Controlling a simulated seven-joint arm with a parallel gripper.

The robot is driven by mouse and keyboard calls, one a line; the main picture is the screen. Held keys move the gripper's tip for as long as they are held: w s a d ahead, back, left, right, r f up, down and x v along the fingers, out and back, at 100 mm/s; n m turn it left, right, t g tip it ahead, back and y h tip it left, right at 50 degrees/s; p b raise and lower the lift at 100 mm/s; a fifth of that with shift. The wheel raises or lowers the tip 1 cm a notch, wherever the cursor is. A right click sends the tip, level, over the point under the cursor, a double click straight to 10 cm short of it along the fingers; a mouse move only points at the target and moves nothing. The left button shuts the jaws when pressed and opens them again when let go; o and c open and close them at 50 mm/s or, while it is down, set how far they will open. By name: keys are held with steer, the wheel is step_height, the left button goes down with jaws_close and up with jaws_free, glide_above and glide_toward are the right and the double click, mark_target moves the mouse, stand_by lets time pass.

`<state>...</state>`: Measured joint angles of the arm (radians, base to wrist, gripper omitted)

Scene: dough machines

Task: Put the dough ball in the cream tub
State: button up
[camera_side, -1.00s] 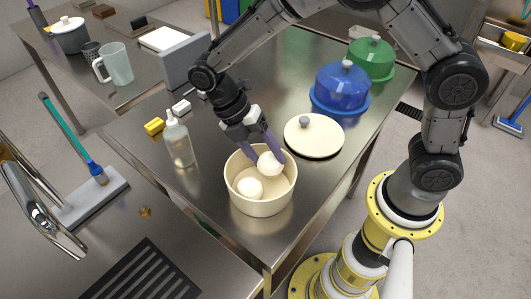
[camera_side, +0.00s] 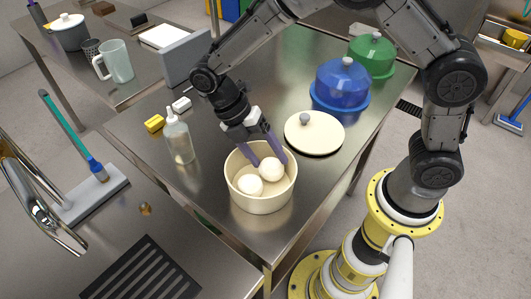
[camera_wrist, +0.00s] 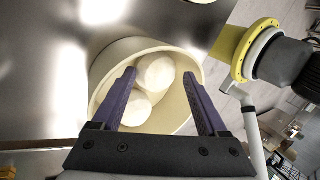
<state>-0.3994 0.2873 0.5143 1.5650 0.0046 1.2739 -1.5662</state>
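The cream tub (camera_side: 262,200) stands uncovered near the front corner of the steel table; its rim also shows in the wrist view (camera_wrist: 103,62). Two pale dough balls are inside it. One dough ball (camera_side: 271,169) is on the right, between and just below my fingertips. The other ball (camera_side: 249,185) lies to its left. In the wrist view, the first ball (camera_wrist: 156,74) partly overlaps the second (camera_wrist: 134,108). My gripper (camera_side: 269,160) reaches down into the tub with its purple fingers spread. A gap shows between the ball and the right finger in the wrist view.
A cream lid (camera_side: 316,135) lies behind the tub to the right. A blue dome (camera_side: 342,84) and a green dome (camera_side: 372,56) stand farther back. A clear bottle (camera_side: 179,142) stands left of the tub, with yellow (camera_side: 155,124) and white (camera_side: 181,104) blocks behind.

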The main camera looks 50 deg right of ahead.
steer(key=shift+r, duration=0.3)
steer(key=v, duration=1.2)
steer(key=s+d+r+m+t+y, duration=0.1)
steer(key=s+d+r+m+t, duration=0.15)
steer(key=d+r+m, duration=0.2)
steer(key=s+d+m+t, duration=0.4)
steer(key=s+d+m, duration=0.1)
steer(key=s+m, duration=0.3)
steer(key=s+d+r+m+t+y, duration=0.1)
steer(key=s+d+m+t, duration=0.3)
steer(key=s+m, duration=0.4)
steer(key=shift+d+m, duration=0.65)
steer(key=shift+m, duration=0.3)
